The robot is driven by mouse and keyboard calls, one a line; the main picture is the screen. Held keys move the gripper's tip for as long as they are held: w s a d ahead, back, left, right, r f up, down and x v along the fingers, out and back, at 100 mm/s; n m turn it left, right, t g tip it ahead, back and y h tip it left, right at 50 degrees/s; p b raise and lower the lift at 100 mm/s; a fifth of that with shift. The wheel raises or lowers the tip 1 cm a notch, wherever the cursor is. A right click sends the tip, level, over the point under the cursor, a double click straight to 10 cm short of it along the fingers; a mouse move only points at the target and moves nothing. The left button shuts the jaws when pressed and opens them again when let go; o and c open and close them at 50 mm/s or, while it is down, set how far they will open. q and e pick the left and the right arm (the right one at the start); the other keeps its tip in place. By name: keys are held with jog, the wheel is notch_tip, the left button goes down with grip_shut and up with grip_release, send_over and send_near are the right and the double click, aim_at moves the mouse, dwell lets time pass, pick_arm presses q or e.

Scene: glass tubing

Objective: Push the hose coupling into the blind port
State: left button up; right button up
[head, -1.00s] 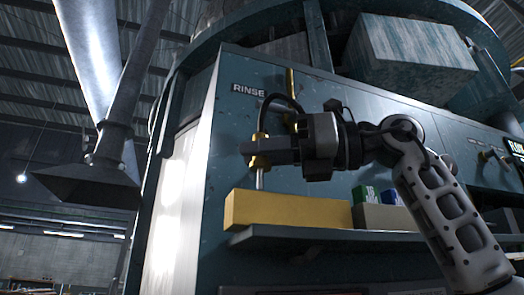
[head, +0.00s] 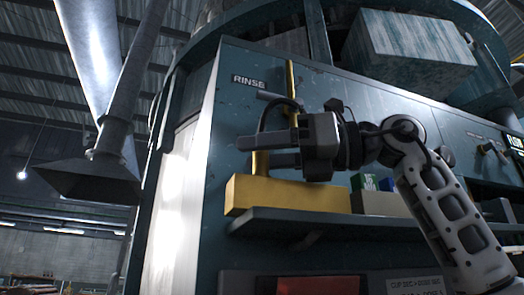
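The brass hose coupling (head: 260,163) stands upright at the left end of the yellow block (head: 285,195), its lower end meeting the block's top. A black hose (head: 264,117) rises from it and arches right to a brass pipe on the panel. My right gripper (head: 257,151) is at the coupling, with its two fingers visibly apart and pointing left. The fingers partly hide the coupling. No port opening shows; the top face of the block is hidden from this low angle. My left gripper is not in view.
The block rests on a dark shelf (head: 330,222), beside a pale box and small green and blue boxes (head: 371,183). The teal panel behind carries a RINSE label (head: 248,81) and a vertical brass pipe (head: 290,80). A grey funnel-shaped duct (head: 85,180) hangs at left.

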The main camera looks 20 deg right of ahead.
jog(key=b+v, duration=0.1)
jog(key=v, duration=1.5)
jog(key=shift+f, duration=0.1)
